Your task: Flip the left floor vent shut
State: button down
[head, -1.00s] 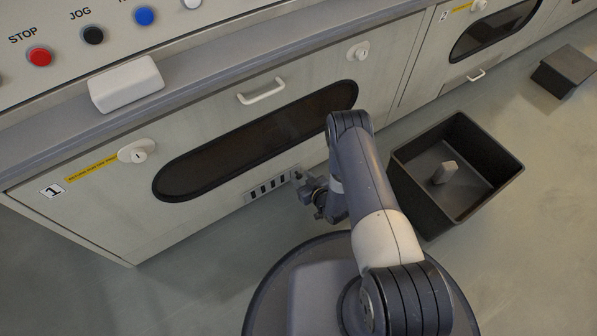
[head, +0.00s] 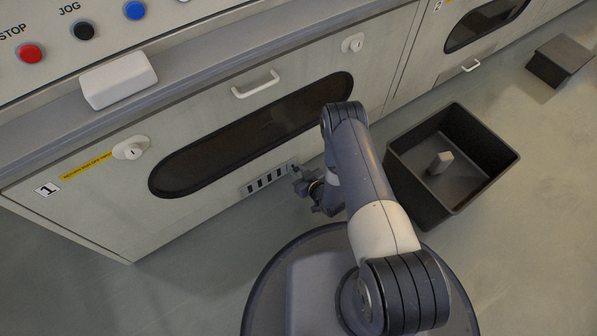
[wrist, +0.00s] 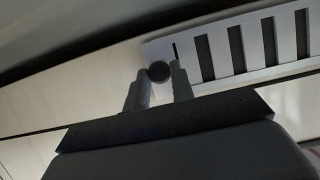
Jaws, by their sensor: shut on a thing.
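The left floor vent (head: 265,180) is a pale slotted plate low on the front of cabinet 1, just above the floor. Its dark slots show side by side in the wrist view (wrist: 256,45). My gripper (head: 297,178) is at the vent's right end. In the wrist view my gripper (wrist: 159,78) has its two fingers closed on a small dark round knob (wrist: 158,72) at the end of the vent plate. In the head view my wrist hides that end of the vent and the knob.
A black open bin (head: 430,215) with a small grey block (head: 440,162) inside stands right of my arm. A dark box (head: 563,60) lies farther right. The cabinet's white handle (head: 256,86) is above. Floor at lower left is clear.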

jog(key=shift+d, duration=0.1)
jog(key=shift+w+d, duration=0.75)
jog(key=shift+d, duration=0.2)
jog(key=c, duration=1.3)
grip_release()
jog(key=shift+d, duration=0.1)
jog(key=shift+o, duration=0.2)
jog(key=shift+s, duration=0.1)
